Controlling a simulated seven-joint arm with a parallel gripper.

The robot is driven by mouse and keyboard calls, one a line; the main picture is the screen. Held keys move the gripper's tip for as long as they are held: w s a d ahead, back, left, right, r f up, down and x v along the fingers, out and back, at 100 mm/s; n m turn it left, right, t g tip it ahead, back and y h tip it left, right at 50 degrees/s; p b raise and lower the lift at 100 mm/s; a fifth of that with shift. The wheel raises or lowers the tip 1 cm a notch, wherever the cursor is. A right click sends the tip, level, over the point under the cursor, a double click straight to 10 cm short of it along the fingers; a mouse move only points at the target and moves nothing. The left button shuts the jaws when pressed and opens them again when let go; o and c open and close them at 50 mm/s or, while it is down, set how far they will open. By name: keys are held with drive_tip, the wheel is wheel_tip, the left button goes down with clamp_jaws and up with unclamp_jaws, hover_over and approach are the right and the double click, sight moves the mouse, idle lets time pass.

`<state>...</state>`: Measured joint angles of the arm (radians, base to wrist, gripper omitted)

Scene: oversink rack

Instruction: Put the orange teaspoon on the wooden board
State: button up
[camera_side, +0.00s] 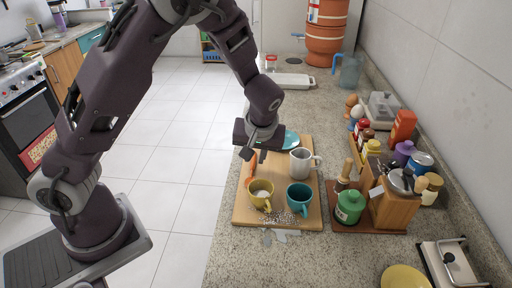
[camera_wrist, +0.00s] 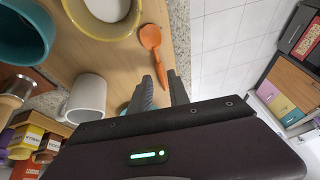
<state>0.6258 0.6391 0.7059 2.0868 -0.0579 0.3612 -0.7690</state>
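The orange teaspoon (camera_wrist: 151,40) lies at the edge of the wooden board (camera_wrist: 115,62) in the wrist view, bowl away from me and handle running toward my fingers. In the side view it is a small orange shape (camera_side: 252,165) at the left edge of the board (camera_side: 240,213). My gripper (camera_wrist: 168,78) has its fingers apart near the handle end, with nothing visibly clamped between them. In the side view my gripper (camera_side: 260,155) hangs over the board's far left part and partly hides a teal dish (camera_side: 291,139).
A yellow mug (camera_side: 261,194), a teal mug (camera_side: 299,197) and a white mug (camera_side: 300,162) stand on the board. The counter's edge and open floor lie left of the board.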

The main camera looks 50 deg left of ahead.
drive_tip(key=v, duration=0.9)
drive_tip(key=s+r+m+t+h, duration=0.1)
drive_tip(key=s+r+m, duration=0.2)
drive_tip(key=s, duration=0.4)
drive_tip(key=s+d+r+m+t+h, duration=0.1)
drive_tip(key=s+r+m, duration=0.2)
drive_tip(key=s, duration=0.4)
drive_tip(key=s+r+m+t+h, duration=0.1)
drive_tip(key=s+r+m+h, duration=0.1)
drive_tip(key=s+r, duration=0.3)
drive_tip(key=s, duration=0.3)
drive_tip(key=shift+d+m, duration=0.2)
drive_tip(key=shift+m, duration=0.2)
